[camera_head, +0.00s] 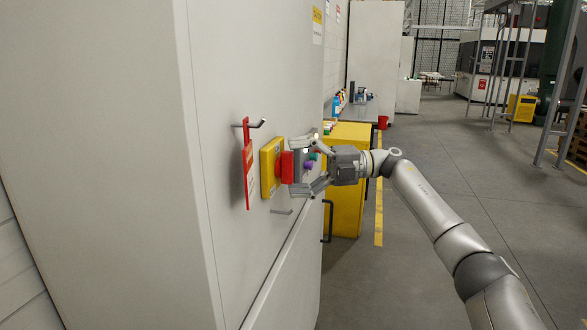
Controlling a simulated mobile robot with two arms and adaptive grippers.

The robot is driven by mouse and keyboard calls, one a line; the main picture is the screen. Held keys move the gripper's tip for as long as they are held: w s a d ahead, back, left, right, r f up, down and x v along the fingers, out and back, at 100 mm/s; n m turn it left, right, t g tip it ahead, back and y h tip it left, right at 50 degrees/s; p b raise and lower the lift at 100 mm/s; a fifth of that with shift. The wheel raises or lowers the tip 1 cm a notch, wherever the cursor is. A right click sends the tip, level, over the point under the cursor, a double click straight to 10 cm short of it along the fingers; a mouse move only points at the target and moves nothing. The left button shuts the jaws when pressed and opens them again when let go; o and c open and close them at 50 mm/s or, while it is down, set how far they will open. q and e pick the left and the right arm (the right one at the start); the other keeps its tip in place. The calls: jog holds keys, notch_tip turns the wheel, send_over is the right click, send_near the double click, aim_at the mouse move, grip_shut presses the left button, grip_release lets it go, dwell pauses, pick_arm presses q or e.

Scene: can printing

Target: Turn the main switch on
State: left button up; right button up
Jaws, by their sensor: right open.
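The main switch is a red knob (286,166) on a yellow plate (268,168), fixed to the side of a large pale cabinet. My right gripper (294,167) reaches in from the right with its jaws open. One finger is above the knob's level and the other below it, with the fingertips close to the knob. I cannot tell whether they touch it. The knob's exact turn angle is not clear from here. My left gripper is not in view.
A red tag (248,172) hangs from a hook (256,124) left of the switch. The pale cabinet (120,150) fills the left. A yellow cabinet (346,200) stands behind my gripper. Open floor (420,270) lies to the right.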

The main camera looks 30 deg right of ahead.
jog(key=v, duration=1.1)
jog(key=shift+d, duration=0.25)
jog(key=shift+s, duration=0.15)
